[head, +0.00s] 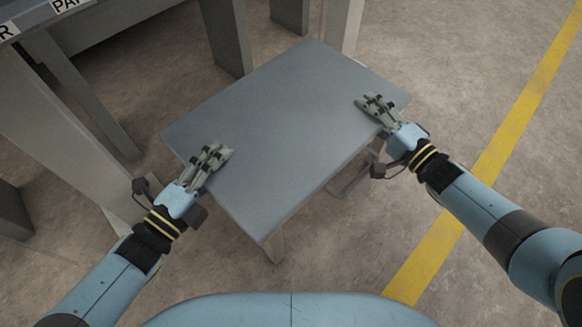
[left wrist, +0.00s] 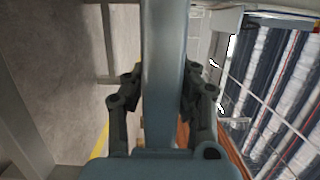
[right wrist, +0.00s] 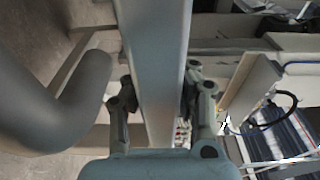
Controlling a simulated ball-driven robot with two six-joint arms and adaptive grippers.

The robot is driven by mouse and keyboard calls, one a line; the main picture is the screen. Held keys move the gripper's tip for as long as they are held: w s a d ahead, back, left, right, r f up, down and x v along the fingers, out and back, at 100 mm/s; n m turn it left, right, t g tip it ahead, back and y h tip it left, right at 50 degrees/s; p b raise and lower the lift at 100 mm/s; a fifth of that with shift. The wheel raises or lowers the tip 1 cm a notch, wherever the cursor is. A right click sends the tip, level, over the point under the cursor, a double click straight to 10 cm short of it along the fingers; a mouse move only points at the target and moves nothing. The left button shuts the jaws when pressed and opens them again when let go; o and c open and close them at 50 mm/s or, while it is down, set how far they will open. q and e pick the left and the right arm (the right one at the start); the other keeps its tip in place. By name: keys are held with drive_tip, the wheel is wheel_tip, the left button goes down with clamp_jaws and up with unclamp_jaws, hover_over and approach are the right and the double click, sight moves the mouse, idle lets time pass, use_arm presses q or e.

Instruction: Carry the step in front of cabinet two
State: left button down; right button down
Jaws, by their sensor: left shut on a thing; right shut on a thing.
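The step (head: 285,125) is a grey flat-topped platform on legs, in the middle of the head view. My left gripper (head: 222,155) is shut on its left edge, and my right gripper (head: 368,103) is shut on its right edge. In the left wrist view the step's edge (left wrist: 163,70) runs between the fingers, which touch it from both sides. In the right wrist view the edge (right wrist: 155,60) is likewise clamped between the fingers. Whether the step's feet touch the floor I cannot tell. I cannot identify cabinet two in these views.
A grey bench-like structure with lettered labels (head: 70,4) stands at the upper left, its legs (head: 60,140) close to the step's left side. More grey posts (head: 228,38) stand behind the step. A yellow floor line (head: 490,160) runs along the right, with bare concrete around it.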

use_arm(q)
drive_tip(key=shift+s+f, duration=0.15)
drive_tip(key=shift+f, duration=0.2)
use_arm(e)
drive_tip(key=shift+f, duration=0.4)
use_arm(q)
drive_tip(key=c, duration=1.2)
unclamp_jaws()
drive_tip(key=shift+r, duration=0.1)
use_arm(e)
drive_tip(key=c, duration=1.2)
unclamp_jaws()
drive_tip(key=shift+s+r, duration=0.1)
drive_tip(key=shift+r, duration=0.05)
use_arm(q)
drive_tip(key=shift+o, duration=0.6)
use_arm(e)
drive_tip(key=shift+o, duration=0.6)
use_arm(q)
drive_tip(key=shift+s, duration=0.1)
use_arm(e)
drive_tip(key=shift+s+d, duration=0.1)
drive_tip(key=shift+s, duration=0.1)
use_arm(q)
drive_tip(key=v, duration=1.1)
drive_tip(key=shift+s+a, duration=0.3)
use_arm(e)
drive_tip(key=v, duration=1.1)
drive_tip(key=shift+s+d, duration=0.2)
drive_tip(key=shift+s, duration=0.05)
